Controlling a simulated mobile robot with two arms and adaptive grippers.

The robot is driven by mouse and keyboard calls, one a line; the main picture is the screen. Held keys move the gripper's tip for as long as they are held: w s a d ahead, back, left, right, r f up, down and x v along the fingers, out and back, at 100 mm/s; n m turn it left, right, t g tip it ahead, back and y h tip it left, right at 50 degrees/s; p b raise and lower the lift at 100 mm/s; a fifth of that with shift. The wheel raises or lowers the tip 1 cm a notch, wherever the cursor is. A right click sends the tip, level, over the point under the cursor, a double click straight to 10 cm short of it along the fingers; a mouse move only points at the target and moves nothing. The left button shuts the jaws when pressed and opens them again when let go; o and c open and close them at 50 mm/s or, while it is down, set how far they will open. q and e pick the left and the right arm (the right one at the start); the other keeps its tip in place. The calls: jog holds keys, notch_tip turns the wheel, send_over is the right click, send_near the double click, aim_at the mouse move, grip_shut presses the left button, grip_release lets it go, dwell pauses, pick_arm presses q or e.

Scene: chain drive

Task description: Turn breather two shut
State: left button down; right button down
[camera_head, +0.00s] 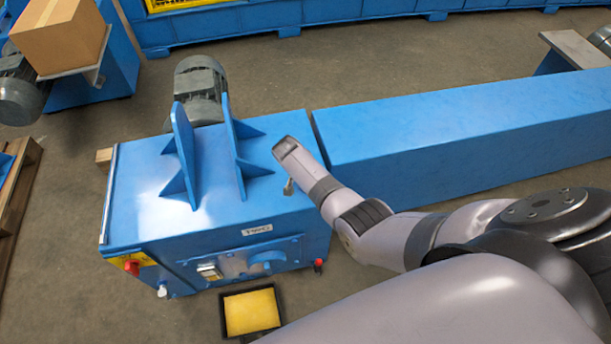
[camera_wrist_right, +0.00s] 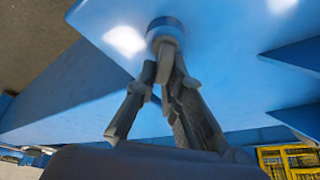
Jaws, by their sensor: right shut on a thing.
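My right gripper (camera_wrist_right: 168,85) is shut on breather two (camera_wrist_right: 166,28), a small round grey-blue fitting with a narrow grey handle between my fingers, on the blue housing's top face. In the head view the right gripper (camera_head: 289,187) shows only as a small grey tip below my wrist, at the right end of the blue drive housing (camera_head: 235,215). The wrist hides the breather there. How far the handle is turned cannot be told. My left gripper is not in view.
Blue upright brackets (camera_head: 184,150) and a grey motor (camera_head: 200,85) stand left of my wrist. A long blue beam (camera_head: 450,120) runs right. The housing's front has a red knob (camera_head: 131,266). A black tray with a yellow pad (camera_head: 252,311) lies below.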

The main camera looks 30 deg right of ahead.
jog(key=m+g+b, duration=0.1)
jog(key=m, duration=0.1)
jog(key=m+b, duration=0.2)
jog(key=shift+d+f+m+g+h, duration=0.1)
jog(key=shift+f+m+g+h, duration=0.05)
jog(key=shift+m+g+h, duration=0.2)
jog(key=m+b, duration=0.1)
jog(key=m+g+b, duration=0.1)
jog(key=m, duration=0.1)
jog(key=shift+s+b, duration=0.25)
jog(key=shift+b, duration=0.15)
jog(key=shift+r+m+g+b, duration=0.2)
jog(key=shift+m+g+b, duration=0.15)
jog(key=shift+m, duration=0.2)
jog(key=shift+d, duration=0.1)
jog(key=c, duration=1.7)
grip_release()
jog(key=shift+s, duration=0.15)
jog(key=shift+r, duration=0.15)
jog(key=v, duration=1.1)
jog(key=shift+r, duration=0.35)
